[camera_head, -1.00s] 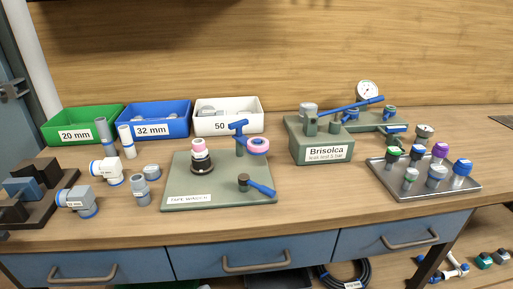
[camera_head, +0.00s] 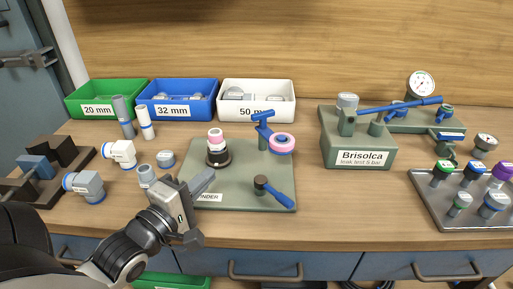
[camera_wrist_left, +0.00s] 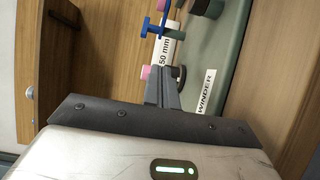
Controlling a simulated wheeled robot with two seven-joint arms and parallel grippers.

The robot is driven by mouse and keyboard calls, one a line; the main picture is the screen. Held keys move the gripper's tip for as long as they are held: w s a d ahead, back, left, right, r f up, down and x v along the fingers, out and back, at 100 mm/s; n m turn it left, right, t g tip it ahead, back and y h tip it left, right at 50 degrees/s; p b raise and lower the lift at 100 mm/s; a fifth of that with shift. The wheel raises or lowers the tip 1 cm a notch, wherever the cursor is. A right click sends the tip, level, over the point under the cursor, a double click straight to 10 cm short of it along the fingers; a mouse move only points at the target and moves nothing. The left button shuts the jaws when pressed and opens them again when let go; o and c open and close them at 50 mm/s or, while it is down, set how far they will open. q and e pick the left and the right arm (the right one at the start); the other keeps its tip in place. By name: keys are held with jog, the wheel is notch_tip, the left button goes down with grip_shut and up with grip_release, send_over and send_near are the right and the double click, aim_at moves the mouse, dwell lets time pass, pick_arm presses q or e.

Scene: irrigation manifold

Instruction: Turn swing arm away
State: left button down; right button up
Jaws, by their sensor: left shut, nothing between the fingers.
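The grey-green winder board (camera_head: 235,160) lies on the bench. On it, a black post (camera_head: 218,157) carries pink and white rings. A blue T-topped post (camera_head: 263,130) stands at the back beside a pink roll (camera_head: 282,143). A blue lever (camera_head: 275,192) with a dark knob is at the front right; which part is the swing arm is not labelled. My left gripper (camera_head: 206,180) is shut and empty over the board's front-left edge, apart from the lever. In the left wrist view its closed fingers (camera_wrist_left: 163,88) partly hide the board and post. My right gripper is not in view.
Green, blue and white bins (camera_head: 257,112) stand at the back. Grey pipe fittings (camera_head: 85,185) are left of the board. The Brisolca leak tester (camera_head: 358,150) stands to the right, with a tray of coloured fittings (camera_head: 440,208). Bare bench lies between board and tray.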

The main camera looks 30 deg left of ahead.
pick_arm(q)
send_near(263, 136)
jog(key=w+a, duration=0.1)
jog(key=w, duration=0.1)
jog(key=w+a, duration=0.1)
jog(key=w, duration=0.1)
jog(key=shift+a+r+p, duration=0.1)
jog(key=shift+a+p, duration=0.3)
jog(key=d, duration=0.2)
jog(key=shift+w+d, duration=0.2)
jog(key=shift+d, duration=0.05)
jog(key=shift+w+d, duration=0.2)
jog(key=shift+d, duration=0.5)
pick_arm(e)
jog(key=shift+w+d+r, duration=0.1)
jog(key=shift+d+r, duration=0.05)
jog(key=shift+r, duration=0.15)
